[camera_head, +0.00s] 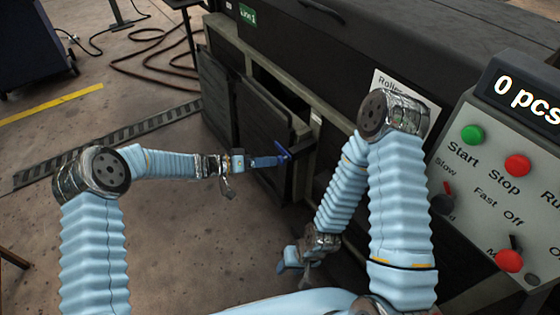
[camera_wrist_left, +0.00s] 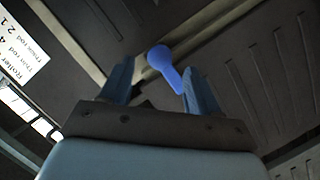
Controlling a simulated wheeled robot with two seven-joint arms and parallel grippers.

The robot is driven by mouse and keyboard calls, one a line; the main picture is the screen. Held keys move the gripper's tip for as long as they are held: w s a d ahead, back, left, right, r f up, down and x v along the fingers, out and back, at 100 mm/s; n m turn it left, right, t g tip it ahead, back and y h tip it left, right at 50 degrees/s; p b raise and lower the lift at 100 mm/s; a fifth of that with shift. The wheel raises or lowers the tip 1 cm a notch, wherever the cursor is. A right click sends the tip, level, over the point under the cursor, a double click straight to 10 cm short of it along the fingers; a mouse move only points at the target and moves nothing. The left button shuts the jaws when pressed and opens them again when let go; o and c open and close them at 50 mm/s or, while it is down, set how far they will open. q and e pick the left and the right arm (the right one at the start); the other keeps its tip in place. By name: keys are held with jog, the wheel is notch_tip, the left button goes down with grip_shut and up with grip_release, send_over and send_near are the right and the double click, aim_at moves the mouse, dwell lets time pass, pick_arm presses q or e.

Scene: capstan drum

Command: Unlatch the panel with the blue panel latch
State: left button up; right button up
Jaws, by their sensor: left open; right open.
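The blue panel latch (camera_head: 283,152) is on the side of the dark machine, at the right edge of a dark panel (camera_head: 255,125). My left gripper (camera_head: 266,161) reaches in from the left, with its fingertips at the latch. In the left wrist view the latch (camera_wrist_left: 161,59) has a round head and a narrower arm, and it shows between the two open fingers of my left gripper (camera_wrist_left: 158,66). Gaps show on both sides of it, so the fingers are not closed on it. My right gripper (camera_head: 288,262) hangs low in front of the machine, away from the latch; its fingers are small in view.
A control box (camera_head: 500,165) with green and red buttons and a "0 pcs" display stands at the right. A white label sheet (camera_head: 400,88) is on the machine. Hoses (camera_head: 150,60) lie on the floor at the back.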

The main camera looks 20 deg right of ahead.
aim_at(280, 161)
pick_arm(q)
jog(key=x, duration=0.5)
jog(key=shift+d+f, duration=0.1)
jog(key=shift+d, duration=0.2)
